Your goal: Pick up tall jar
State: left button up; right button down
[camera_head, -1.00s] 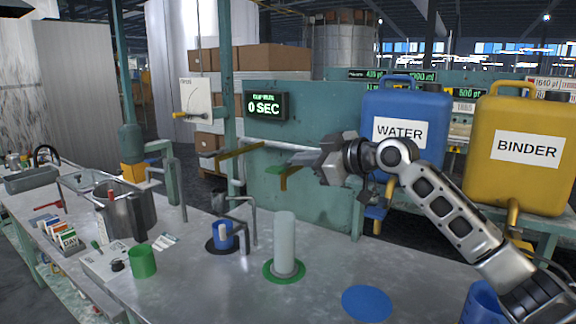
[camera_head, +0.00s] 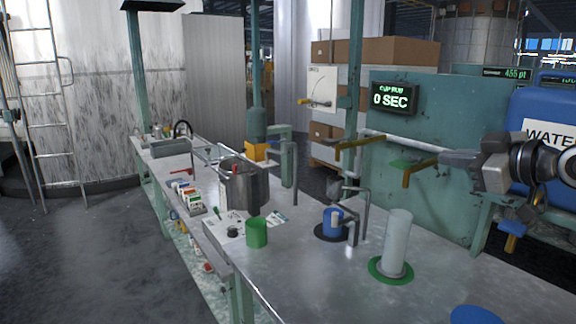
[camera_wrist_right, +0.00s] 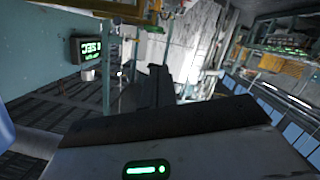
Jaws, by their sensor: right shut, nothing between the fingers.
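The tall jar (camera_head: 397,243) is a pale, frosted cylinder. It stands upright on a green round mat (camera_head: 377,273) on the metal bench (camera_head: 320,283) in the head view. My right gripper (camera_head: 448,158) is shut and empty, up in front of the teal panel, above and to the right of the jar and well apart from it. In the right wrist view the jar does not show clearly; the dark gripper body (camera_wrist_right: 165,95) fills the lower middle. My left gripper is not in view.
A blue cup (camera_head: 333,222) stands left of the jar, near bent metal pipes (camera_head: 362,215). A green cup (camera_head: 257,232) and a metal pot (camera_head: 245,185) are farther left. A blue disc (camera_head: 474,315) lies at the front right. The bench in front of the jar is clear.

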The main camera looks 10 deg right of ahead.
aim_at(391, 265)
jog(key=k, duration=1)
